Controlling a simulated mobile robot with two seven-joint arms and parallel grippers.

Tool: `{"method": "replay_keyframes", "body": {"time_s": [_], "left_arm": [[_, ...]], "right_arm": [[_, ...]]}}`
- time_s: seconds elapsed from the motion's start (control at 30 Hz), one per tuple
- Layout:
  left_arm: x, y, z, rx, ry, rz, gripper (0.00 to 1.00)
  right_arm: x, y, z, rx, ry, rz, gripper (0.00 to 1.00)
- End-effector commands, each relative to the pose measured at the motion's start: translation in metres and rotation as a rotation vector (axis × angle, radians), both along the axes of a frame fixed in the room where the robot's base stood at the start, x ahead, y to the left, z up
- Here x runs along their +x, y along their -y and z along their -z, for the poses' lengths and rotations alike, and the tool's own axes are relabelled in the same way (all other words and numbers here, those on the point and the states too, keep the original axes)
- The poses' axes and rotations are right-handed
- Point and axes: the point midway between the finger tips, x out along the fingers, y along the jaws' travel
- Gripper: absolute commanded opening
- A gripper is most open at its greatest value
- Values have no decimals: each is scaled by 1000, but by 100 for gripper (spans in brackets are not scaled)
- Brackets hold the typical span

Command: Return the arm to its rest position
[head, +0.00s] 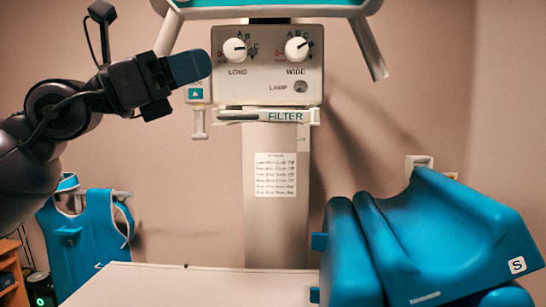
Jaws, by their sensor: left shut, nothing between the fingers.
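My left arm comes in from the left edge, raised to the upper left in the head view. My left gripper (190,67) is shut and empty, with its dark blue-grey fingertips pointing right. In the picture the fingertips lie just left of the control panel (267,72), close to the white knob marked LONG (235,50). I cannot tell whether they touch the panel. A second white knob, marked WIDE (296,48), is further right. My right gripper is not in view.
Below the panel are a FILTER bar (285,116) and a grey column (275,222) with a label. A pale table top (190,287) lies at the front. Blue cushions (440,240) fill the lower right. A blue apron (80,240) hangs at the left.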

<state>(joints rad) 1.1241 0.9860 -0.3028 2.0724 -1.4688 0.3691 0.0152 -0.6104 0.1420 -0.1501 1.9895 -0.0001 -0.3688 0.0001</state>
Motion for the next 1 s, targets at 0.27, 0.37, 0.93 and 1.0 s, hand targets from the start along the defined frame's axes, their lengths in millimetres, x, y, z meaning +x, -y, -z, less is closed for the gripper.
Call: {"method": "replay_keyframes", "body": {"time_s": [0.27, 0.37, 0.93, 1.0], "left_arm": [[15, -23, 71, -438, -329, 180, 0], [22, -39, 97, -614, -450, 206, 0], [38, -159, 329, -1669, -1120, -43, 0], [29, -171, 366, -1796, -1195, -117, 0]], "right_arm": [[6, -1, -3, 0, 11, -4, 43], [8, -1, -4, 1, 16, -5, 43], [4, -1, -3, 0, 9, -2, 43], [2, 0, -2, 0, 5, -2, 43]]}}
